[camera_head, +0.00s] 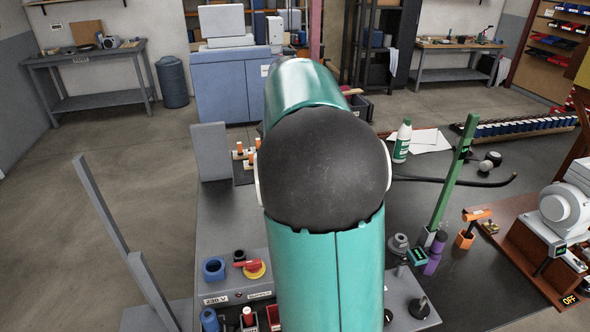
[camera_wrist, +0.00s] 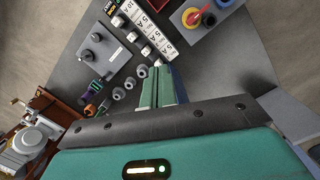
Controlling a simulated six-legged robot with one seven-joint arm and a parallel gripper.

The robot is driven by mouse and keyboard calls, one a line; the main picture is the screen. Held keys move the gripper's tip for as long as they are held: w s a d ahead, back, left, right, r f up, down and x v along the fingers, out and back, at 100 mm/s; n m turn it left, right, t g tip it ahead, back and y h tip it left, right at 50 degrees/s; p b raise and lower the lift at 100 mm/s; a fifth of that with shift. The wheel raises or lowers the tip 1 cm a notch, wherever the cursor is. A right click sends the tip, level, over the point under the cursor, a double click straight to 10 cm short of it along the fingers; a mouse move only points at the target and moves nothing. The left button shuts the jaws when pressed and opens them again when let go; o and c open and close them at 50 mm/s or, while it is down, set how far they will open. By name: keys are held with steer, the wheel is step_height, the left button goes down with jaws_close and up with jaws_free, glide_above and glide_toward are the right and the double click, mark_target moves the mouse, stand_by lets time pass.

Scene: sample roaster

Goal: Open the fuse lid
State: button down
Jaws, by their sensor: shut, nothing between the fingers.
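My gripper (camera_wrist: 172,72) shows in the wrist view with its fingers together and nothing between them. Its tips are over the dark bench top, close to a row of fuse parts with white labels marked in amps (camera_wrist: 158,28). A grey panel (camera_head: 210,152) stands upright at the back left of the bench in the head view, beside orange-topped parts (camera_head: 246,152). I cannot tell for certain which part is the fuse lid. My arm hides the middle of the bench in the head view.
A switch box with a red and yellow switch (camera_head: 252,267) is at the bench's front left. A grey plate with black knobs (camera_wrist: 99,54) lies near the fuse row. A green post (camera_head: 452,175), a bottle (camera_head: 402,141) and a roaster (camera_head: 566,212) are at the right.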

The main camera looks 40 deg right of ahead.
steer(key=s+a+n+t+h, duration=0.1)
steer(key=s+a+n+t, duration=0.3)
steer(key=a, duration=0.7)
steer(key=s+a+n+t, duration=0.1)
steer(key=s+a+n, duration=0.2)
steer(key=a+n, duration=0.55)
steer(key=w+d+f+g+h, duration=0.2)
steer(key=w+d+f+h, duration=0.45)
steer(key=w+d, duration=0.35)
steer(key=w+d+f+g+h, duration=0.3)
steer(key=w+d+f+h, duration=0.3)
steer(key=w+d, duration=0.45)
steer(key=w+d+f+g+h, duration=0.2)
steer(key=w+d+f+h, duration=0.2)
steer(key=w+d+f, duration=0.5)
steer(key=s+d+r, duration=0.1)
steer(key=s+d, duration=0.3)
steer(key=d, duration=0.5)
steer(key=shift+d, duration=0.2)
